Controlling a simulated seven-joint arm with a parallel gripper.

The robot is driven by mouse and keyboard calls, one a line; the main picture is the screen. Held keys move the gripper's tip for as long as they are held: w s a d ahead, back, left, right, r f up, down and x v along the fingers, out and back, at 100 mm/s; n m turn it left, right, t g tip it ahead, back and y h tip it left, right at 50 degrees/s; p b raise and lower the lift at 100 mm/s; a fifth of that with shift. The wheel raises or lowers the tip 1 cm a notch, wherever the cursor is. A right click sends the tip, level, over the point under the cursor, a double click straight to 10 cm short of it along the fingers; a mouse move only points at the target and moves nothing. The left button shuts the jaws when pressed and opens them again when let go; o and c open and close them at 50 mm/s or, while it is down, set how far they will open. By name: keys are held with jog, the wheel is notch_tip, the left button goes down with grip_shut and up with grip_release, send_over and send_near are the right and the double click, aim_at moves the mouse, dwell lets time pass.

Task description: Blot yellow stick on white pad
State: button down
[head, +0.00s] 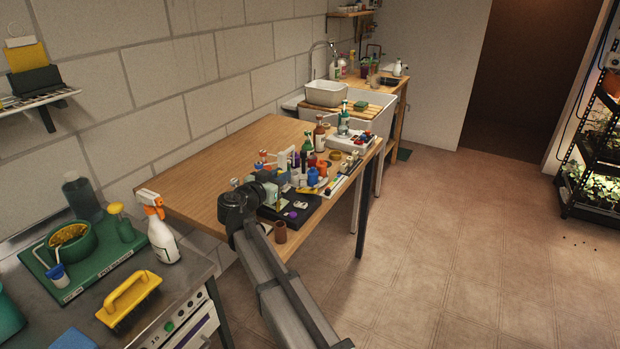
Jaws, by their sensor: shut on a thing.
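My gripper (284,183) is at the end of my dark grey arm, over the near right part of the wooden table. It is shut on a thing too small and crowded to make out. A yellow piece (322,184) shows just right of it among the small items; I cannot tell whether it is the yellow stick. A pale flat piece (337,186) lies close by near the table's right edge; I cannot tell whether it is the white pad. The fingertips and any contact with these things cannot be made out.
Bottles and small pots crowd the right side of the wooden table (200,172); its left part is bare. A dark tray (297,216) and a brown cup (280,232) are near the gripper. A steel bench with a spray bottle (163,240) and yellow brush (130,297) is at lower left.

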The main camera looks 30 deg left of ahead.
jog(key=s+a, duration=0.4)
jog(key=shift+w+d+f, duration=0.1)
jog(key=shift+d+f, duration=0.05)
jog(key=shift+f, duration=1.1)
jog(key=shift+w+d+f, duration=0.1)
jog(key=shift+f, duration=1.65)
jog(key=shift+r, duration=0.1)
notch_tip(320, 180, up, 7)
dwell(1.1)
